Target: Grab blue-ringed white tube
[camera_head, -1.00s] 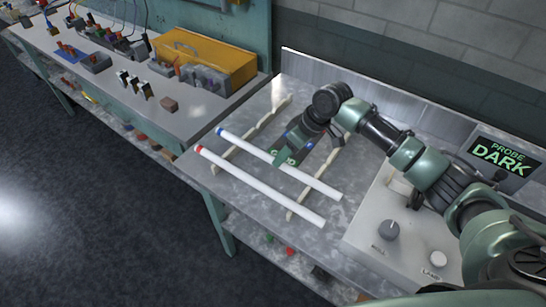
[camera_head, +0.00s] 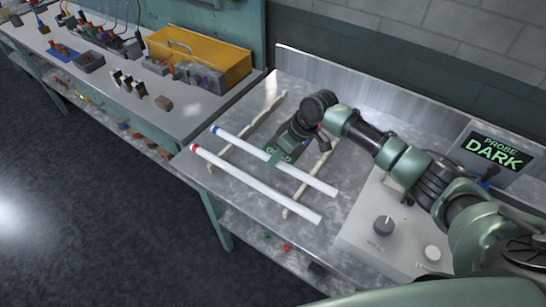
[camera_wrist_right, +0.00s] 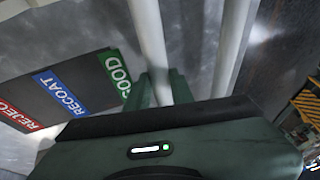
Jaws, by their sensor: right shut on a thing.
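The blue-ringed white tube (camera_head: 312,180) lies slantwise across two pale notched rails in the head view, its blue ring at the far left end. My right gripper (camera_head: 272,158) is shut around its middle from above. In the right wrist view the tube (camera_wrist_right: 149,40) passes between the two green fingers (camera_wrist_right: 160,88). I cannot tell whether the tube is clear of the rails. The red-ringed white tube (camera_head: 255,184) lies nearly parallel in front, apart from the gripper; a white tube beside the held one also shows in the wrist view (camera_wrist_right: 234,45). My left gripper is not in view.
The pale rails (camera_head: 254,120) stand on a metal bench. GOOD (camera_wrist_right: 117,70), RECOAT (camera_wrist_right: 60,90) and REJECT (camera_wrist_right: 18,114) labels lie beside the tubes. A grey box with knobs (camera_head: 384,225) and a PROBE DARK screen (camera_head: 493,150) are at the right.

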